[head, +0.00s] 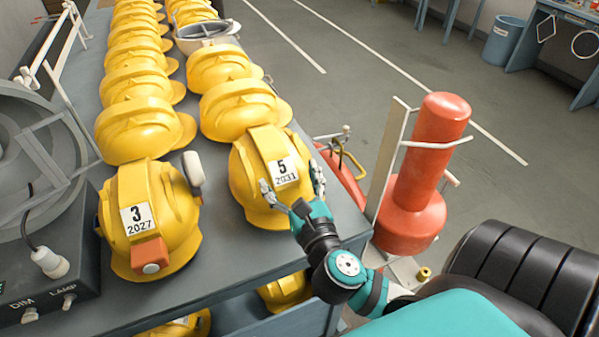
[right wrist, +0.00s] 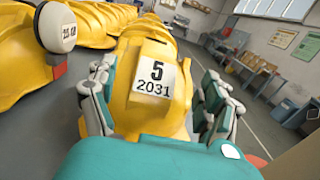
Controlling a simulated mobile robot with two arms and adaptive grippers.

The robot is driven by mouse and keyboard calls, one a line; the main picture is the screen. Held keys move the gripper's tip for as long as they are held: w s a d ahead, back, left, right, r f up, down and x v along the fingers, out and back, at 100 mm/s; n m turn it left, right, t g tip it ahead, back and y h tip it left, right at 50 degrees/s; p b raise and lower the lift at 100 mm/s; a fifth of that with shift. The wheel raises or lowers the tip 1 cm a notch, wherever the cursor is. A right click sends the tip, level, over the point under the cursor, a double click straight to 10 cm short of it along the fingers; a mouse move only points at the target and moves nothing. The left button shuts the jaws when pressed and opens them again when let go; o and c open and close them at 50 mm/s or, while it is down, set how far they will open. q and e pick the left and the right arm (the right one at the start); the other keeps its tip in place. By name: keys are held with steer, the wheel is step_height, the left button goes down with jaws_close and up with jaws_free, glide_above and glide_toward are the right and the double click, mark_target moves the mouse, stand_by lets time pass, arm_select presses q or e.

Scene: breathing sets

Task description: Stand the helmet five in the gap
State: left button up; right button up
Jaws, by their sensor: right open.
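Helmet five (head: 255,158) is yellow with a white label reading 5 and 2031. It stands upright at the front of the right-hand row on the grey bench. My right gripper (head: 293,184) is open at its near side, one finger on each side of the label. The right wrist view shows helmet five (right wrist: 158,118) between the spread fingers; I cannot tell if they touch it. Helmet three (head: 152,207), labelled 3 and 2027, stands to its left with a lamp on its side. I cannot make out a clear gap in the rows. My left gripper is not in view.
Two rows of yellow helmets (head: 137,75) run back along the bench (head: 228,252). A pale upturned one (head: 207,33) sits in the right row. A DIM/LAMP box (head: 50,290) is at left. A red cylinder (head: 425,165) stands right of the bench. More helmets lie below.

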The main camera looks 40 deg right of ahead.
steer(key=v, duration=0.6)
steer(key=shift+s, duration=0.15)
stand_by(0.3)
